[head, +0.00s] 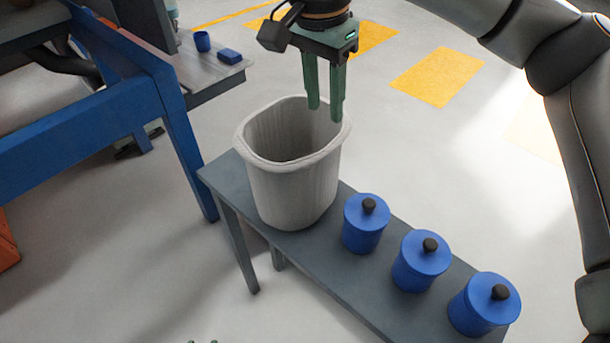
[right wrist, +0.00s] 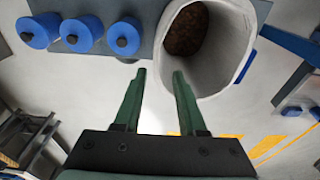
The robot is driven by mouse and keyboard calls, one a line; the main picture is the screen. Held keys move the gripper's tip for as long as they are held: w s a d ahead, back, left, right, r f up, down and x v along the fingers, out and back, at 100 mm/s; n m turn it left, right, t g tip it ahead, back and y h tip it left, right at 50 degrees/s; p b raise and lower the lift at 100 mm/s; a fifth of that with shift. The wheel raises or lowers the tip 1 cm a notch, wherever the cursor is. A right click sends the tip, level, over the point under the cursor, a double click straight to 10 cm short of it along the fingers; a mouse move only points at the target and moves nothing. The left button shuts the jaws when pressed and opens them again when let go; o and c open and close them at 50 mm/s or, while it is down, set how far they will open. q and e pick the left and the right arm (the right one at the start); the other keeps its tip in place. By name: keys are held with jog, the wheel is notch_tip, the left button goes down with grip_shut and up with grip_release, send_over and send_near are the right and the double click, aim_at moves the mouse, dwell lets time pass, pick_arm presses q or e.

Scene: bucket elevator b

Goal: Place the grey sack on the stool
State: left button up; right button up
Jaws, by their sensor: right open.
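The grey sack (head: 292,185) is a pale, open-topped, bucket-like container. It stands upright at the far left end of a long dark grey stool (head: 228,178). In the right wrist view the sack (right wrist: 235,60) shows brown contents inside. My right gripper (head: 325,112) points down by the sack's back-right rim and hides part of it in the head view. Small green tips at the bottom edge look like my left gripper (head: 203,341), mostly out of frame.
Several blue lidded canisters (head: 366,223) stand in a row on the stool, right of the sack. A blue-framed bench (head: 130,105) with a blue cup (head: 202,41) and a small blue block (head: 229,56) stands at left. The floor behind the sack is clear, with yellow markings (head: 438,76).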

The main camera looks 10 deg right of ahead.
aim_at(326, 146)
jog(key=f, duration=0.7)
jog(key=shift+w+d+f+p, duration=0.1)
jog(key=shift+w+d+p, duration=0.15)
jog(key=shift+w+p, duration=0.1)
jog(key=f+p, duration=0.1)
jog(key=f, duration=0.3)
jog(key=shift+d+f, duration=0.1)
jog(key=shift+d, duration=0.1)
jog(key=shift+f, duration=0.5)
grip_shut()
dwell(0.4)
